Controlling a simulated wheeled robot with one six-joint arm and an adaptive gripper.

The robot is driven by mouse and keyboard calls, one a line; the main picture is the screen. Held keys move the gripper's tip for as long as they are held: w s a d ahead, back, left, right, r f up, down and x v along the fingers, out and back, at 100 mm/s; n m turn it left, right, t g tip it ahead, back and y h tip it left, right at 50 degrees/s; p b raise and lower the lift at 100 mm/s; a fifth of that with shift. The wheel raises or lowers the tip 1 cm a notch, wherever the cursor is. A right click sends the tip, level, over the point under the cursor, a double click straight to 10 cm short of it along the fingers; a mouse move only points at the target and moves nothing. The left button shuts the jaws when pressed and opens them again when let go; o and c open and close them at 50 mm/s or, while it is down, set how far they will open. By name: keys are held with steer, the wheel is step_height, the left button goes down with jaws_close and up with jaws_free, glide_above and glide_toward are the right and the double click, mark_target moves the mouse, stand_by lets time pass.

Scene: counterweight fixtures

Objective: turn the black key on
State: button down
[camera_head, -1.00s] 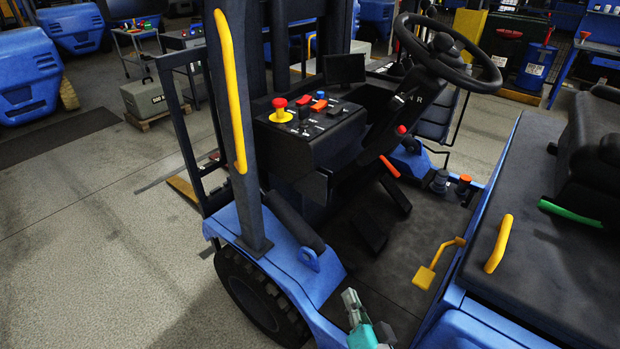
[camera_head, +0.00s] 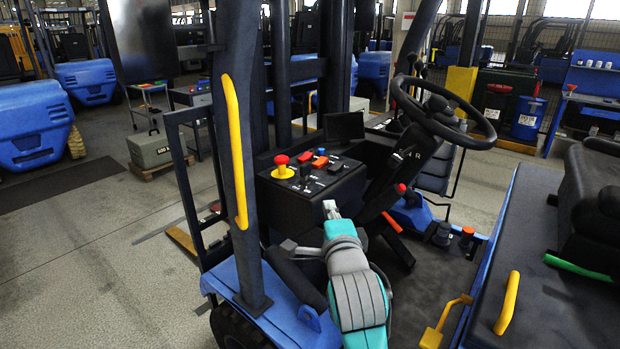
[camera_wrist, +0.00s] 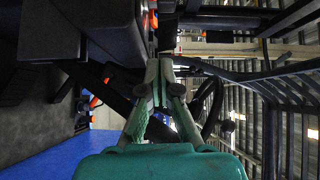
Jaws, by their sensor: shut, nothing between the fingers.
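The control panel (camera_head: 277,185) on the forklift's dash carries small switches. A small dark knob-like part (camera_head: 306,171) stands among them and may be the black key, but it is too small to be sure. My gripper (camera_head: 330,206) is in front of the panel, at the lower right of its front face in the picture, and apart from the switches as far as I can tell. In the wrist view my gripper (camera_wrist: 165,68) has its fingers together and empty. The key cannot be made out in the wrist view.
A red stop button on a yellow base (camera_head: 282,162) and red and orange switches (camera_head: 320,161) sit on the panel. The steering wheel (camera_head: 445,115) is to the right. A dark post with a yellow handle (camera_head: 235,150) stands left of the panel.

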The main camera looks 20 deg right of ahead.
glide_toward(308, 170)
steer(key=w+d, duration=0.3)
steer(key=shift+w+a, duration=0.35)
steer(key=shift+w, duration=0.25)
steer(key=shift+w+a, duration=0.35)
steer(key=shift+w, duration=0.3)
steer(key=shift+w+a, duration=0.25)
steer(key=shift+w, duration=0.1)
